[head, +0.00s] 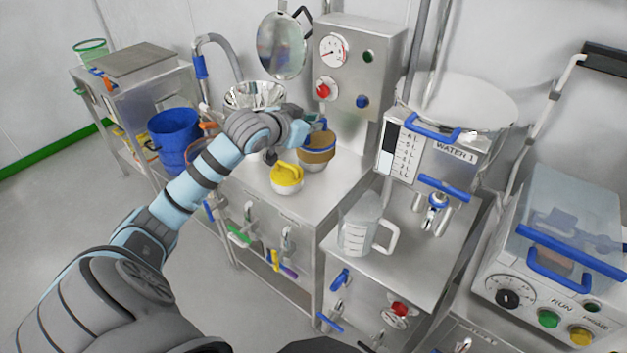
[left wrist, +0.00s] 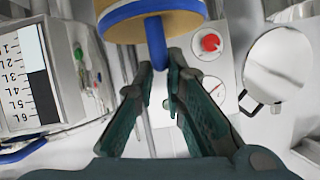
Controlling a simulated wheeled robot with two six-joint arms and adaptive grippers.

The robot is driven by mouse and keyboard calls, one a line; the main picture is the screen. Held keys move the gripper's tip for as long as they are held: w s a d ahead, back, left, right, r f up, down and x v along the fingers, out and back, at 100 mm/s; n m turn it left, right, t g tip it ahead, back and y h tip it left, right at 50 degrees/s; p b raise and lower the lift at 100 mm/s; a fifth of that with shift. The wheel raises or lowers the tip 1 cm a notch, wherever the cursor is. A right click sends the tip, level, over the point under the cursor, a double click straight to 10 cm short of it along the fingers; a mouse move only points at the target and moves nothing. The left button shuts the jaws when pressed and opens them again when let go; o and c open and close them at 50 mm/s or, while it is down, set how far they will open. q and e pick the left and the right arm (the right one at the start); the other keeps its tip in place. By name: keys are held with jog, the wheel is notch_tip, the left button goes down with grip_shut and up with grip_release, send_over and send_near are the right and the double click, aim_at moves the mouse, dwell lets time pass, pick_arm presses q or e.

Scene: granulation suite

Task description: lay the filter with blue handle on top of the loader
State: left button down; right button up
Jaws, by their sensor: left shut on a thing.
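The filter with blue handle (head: 318,154) has a tan body with a blue band and a rounded metal underside. My left gripper (head: 299,132) is shut on its blue handle; in the left wrist view the fingertips (left wrist: 160,78) close around the handle (left wrist: 156,42), with the tan body (left wrist: 190,25) beyond. The filter is over the steel bench, beside the yellow-handled one; I cannot tell its exact height. A shiny steel funnel (head: 252,94) with a raised round lid (head: 281,46), apparently the loader, is behind my wrist, partly hidden. My right gripper is not in view.
A yellow-handled filter (head: 287,179) sits on the bench (head: 262,202). A gauge panel (head: 362,65) stands behind. To the right are a clear jug (head: 361,228) and a water tank (head: 458,110). A blue bucket (head: 174,133) is at left.

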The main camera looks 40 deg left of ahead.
pick_arm(q)
notch_tip(320, 180, down, 18)
jog(key=b, duration=0.4)
jog(key=shift+d, duration=0.1)
jog(key=c, duration=1.7)
grip_release()
jog(key=shift+o, duration=0.2)
jog(key=shift+r, duration=0.15)
jog(key=p+v, duration=0.6)
jog(key=v, duration=0.6)
jog(key=s+a+f+n+g+y, duration=0.1)
jog(key=s+a+f+g, duration=0.1)
jog(key=s+f, duration=0.5)
jog(key=s+a+f+g, duration=0.2)
jog(key=f, duration=0.9)
jog(key=s+a+f+n+g+y, duration=0.1)
jog(key=s+a+f+g, duration=0.1)
jog(key=s+f, duration=0.5)
jog(key=s+d+f+m+g+h, duration=0.1)
jog(key=s+d+f+g, duration=0.4)
jog(key=s+d+f, duration=1.4)
jog(key=s+h, duration=0.1)
jog(key=s, duration=0.1)
jog(key=shift+s+d+g+h, duration=0.25)
jog(key=shift+s+g+h, duration=0.05)
jog(key=shift+h, duration=0.1)
